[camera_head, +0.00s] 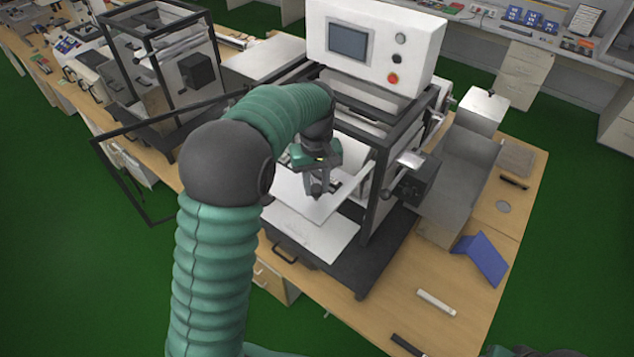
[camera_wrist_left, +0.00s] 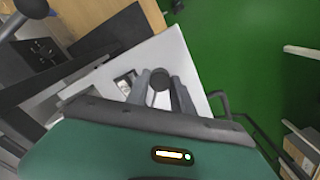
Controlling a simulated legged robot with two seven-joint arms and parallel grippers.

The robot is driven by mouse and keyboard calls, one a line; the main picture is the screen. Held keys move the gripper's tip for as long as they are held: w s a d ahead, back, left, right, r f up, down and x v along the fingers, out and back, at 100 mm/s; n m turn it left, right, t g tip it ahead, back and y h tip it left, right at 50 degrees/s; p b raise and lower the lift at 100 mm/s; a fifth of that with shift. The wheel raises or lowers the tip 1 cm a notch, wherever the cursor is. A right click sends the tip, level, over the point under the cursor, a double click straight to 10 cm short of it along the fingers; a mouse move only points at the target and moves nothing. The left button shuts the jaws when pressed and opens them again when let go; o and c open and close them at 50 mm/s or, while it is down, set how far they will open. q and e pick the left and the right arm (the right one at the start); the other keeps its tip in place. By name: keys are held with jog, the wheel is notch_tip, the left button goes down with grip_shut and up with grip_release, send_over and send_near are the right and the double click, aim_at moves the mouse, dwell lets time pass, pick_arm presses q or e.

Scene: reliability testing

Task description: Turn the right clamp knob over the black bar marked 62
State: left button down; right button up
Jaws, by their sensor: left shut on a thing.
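My left gripper (camera_head: 318,188) is inside the open front of the test machine, above its white plates. In the left wrist view, its two grey fingers (camera_wrist_left: 162,92) are closed on a dark round knob (camera_wrist_left: 160,79), one finger on each side. In the head view the knob is mostly hidden by the gripper, and the bar under it cannot be made out. No number 62 is readable in either view. The white plate (camera_head: 318,236) lies below the gripper. My right gripper is not in view; only a bit of what seems my right arm shows at the bottom right edge.
The machine's control box (camera_head: 375,45) with screen and red button stands above the gripper. Dark frame posts (camera_head: 378,195) rise close to its right. A blue folded piece (camera_head: 484,258), a white bar (camera_head: 436,302) and a dark bar (camera_head: 407,345) lie on the wooden table.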

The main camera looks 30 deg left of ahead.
pick_arm(q)
jog(key=m, duration=0.5)
jog(key=shift+a+r+m+p, duration=0.1)
jog(key=shift+m+p, duration=0.2)
jog(key=shift+p, duration=0.1)
jog(key=shift+w+m, duration=0.1)
jog(key=shift+m, duration=2.1)
jog(key=c, duration=1.4)
grip_release()
jog(key=o, duration=0.3)
